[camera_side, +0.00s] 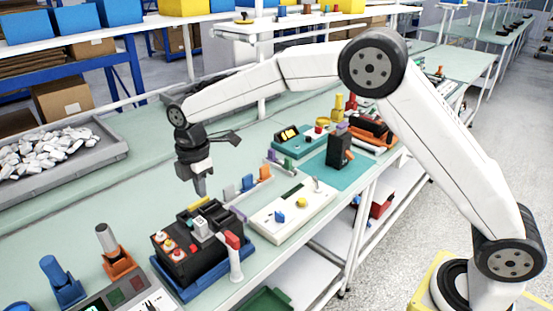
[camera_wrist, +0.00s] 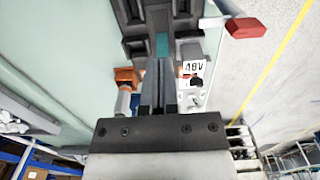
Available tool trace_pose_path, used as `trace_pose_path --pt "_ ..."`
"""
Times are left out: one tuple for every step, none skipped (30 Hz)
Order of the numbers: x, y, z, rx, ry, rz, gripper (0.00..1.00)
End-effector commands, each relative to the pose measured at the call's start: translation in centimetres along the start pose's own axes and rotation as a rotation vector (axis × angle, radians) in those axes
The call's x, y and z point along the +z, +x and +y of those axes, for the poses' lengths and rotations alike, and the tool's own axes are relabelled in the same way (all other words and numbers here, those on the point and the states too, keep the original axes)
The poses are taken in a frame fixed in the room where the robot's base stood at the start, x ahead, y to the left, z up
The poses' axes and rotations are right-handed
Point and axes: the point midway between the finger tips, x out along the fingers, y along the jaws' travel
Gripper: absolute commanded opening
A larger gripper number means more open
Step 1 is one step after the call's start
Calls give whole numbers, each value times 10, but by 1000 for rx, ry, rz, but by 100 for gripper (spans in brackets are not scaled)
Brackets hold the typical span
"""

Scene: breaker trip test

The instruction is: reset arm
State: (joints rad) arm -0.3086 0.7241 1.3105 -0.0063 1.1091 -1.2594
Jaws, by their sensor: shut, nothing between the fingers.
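My gripper (camera_side: 200,190) points down, shut and empty, a little above the back of a black breaker unit (camera_side: 182,262). The unit sits in a blue tray (camera_side: 203,290) and has red and white buttons and a small grey-white block on top. A white lever with a red grip (camera_side: 233,241) stands at its right front side. In the wrist view my gripper's fingers (camera_wrist: 158,68) are together, with a black body (camera_wrist: 135,20) beyond them. A red grip (camera_wrist: 247,27) shows at the upper right. The fingers hide part of what lies below.
An orange stand with a grey cylinder (camera_side: 118,262) and a blue holder (camera_side: 62,283) are at left. A white panel (camera_side: 292,212) lies to the right, with a teal mat (camera_side: 330,179) behind. A grey tray (camera_side: 107,140) of white parts is at the back left.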

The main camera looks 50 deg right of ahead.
Motion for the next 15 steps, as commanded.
trace_pose_path --pt "0 0 0 0 0 0 0" --pt "0 0 0 0 0 0 0" --pt "0 0 0 0 0 0 0" --pt "0 0 0 0 0 0 0" --pt "0 0 0 0 0 0 0" --pt "0 0 0 0 0 0 0" --pt "0 0 0 0 1 0 0" --pt "0 0 0 0 2 0 0" --pt "1 0 0 1 6 0 0" --pt "2 0 -1 2 11 1 0" --pt "3 0 -1 3 18 1 0" --pt "4 0 -2 6 29 2 0" --pt "6 0 -4 7 41 2 0" --pt "8 0 -5 8 56 3 0" --pt "12 0 -7 11 78 4 0"
